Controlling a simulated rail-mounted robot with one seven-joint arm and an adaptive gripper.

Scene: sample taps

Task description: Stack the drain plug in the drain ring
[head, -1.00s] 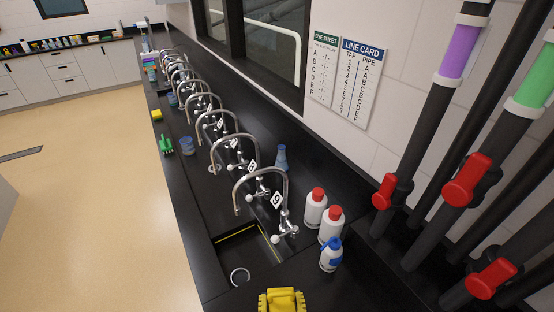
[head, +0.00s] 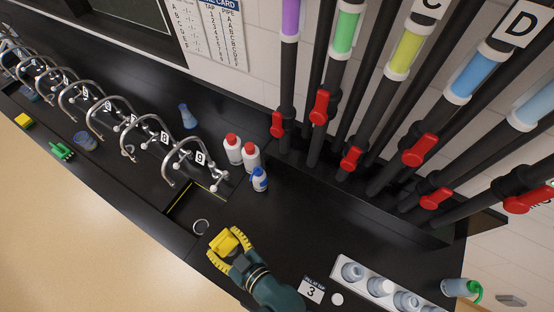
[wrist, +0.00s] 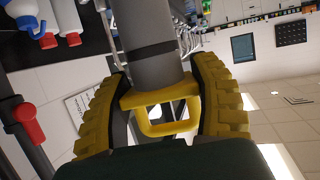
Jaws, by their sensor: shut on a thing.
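In the wrist view my gripper (wrist: 163,110) is shut on the drain plug (wrist: 153,55), a grey cylinder with a dark band and a yellow loop at the end near me. The plug is mostly hidden by my gripper in the head view.
Red-capped bottles (head: 250,158) and a blue-topped bottle (head: 259,180) stand behind. A white rack (head: 353,271) with several containers is at lower right. Pipes with red valves (head: 320,106) rise at the back.

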